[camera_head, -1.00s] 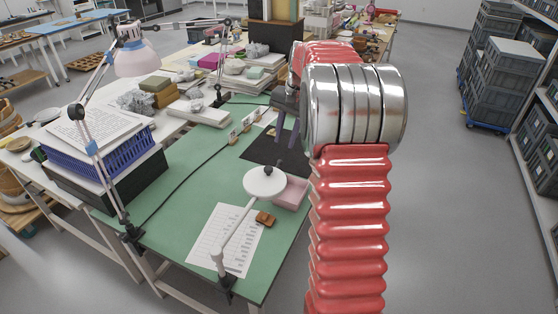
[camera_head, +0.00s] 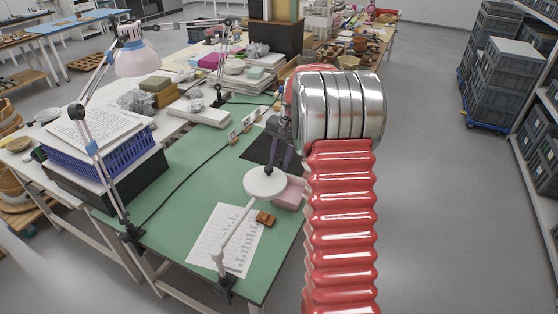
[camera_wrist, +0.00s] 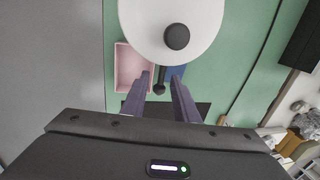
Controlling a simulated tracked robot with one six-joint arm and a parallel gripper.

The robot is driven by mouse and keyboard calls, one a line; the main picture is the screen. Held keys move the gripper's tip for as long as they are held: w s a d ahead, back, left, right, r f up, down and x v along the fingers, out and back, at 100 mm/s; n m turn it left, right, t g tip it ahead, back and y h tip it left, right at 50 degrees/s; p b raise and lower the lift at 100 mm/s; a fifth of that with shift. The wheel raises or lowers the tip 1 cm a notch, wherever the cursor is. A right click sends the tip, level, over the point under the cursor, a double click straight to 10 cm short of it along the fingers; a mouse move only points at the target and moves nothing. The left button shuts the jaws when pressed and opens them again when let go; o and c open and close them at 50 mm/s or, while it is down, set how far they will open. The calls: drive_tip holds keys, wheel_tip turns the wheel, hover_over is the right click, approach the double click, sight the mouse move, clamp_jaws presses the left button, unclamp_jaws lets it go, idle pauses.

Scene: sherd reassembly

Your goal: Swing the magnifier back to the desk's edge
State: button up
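The magnifier (camera_head: 265,181) has a white round head with a black knob on top and a pale arm running down to a clamp at the desk's front edge. Its head is over the green mat. In the wrist view, the magnifier head (camera_wrist: 150,22) fills the top middle, and a short black handle (camera_wrist: 159,88) sticks out toward me. My gripper (camera_wrist: 160,74) is open, its two purple fingers on either side of the handle in the picture, with gaps visible. I cannot tell whether they are level with it. In the head view, my gripper (camera_head: 282,168) is just behind the magnifier head.
A pink tray (camera_head: 291,193) lies beside and partly under the magnifier head. A printed sheet (camera_head: 212,240) and a brown block (camera_head: 265,218) lie on the green mat (camera_head: 180,200). A dark pad (camera_head: 258,149) lies behind. A lamp (camera_head: 135,58) stands at left.

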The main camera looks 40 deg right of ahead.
drive_tip(key=shift+c, duration=0.4)
drive_tip(key=c, duration=0.6)
clamp_jaws()
drive_tip(key=shift+d+r, duration=0.15)
drive_tip(key=shift+d, duration=0.05)
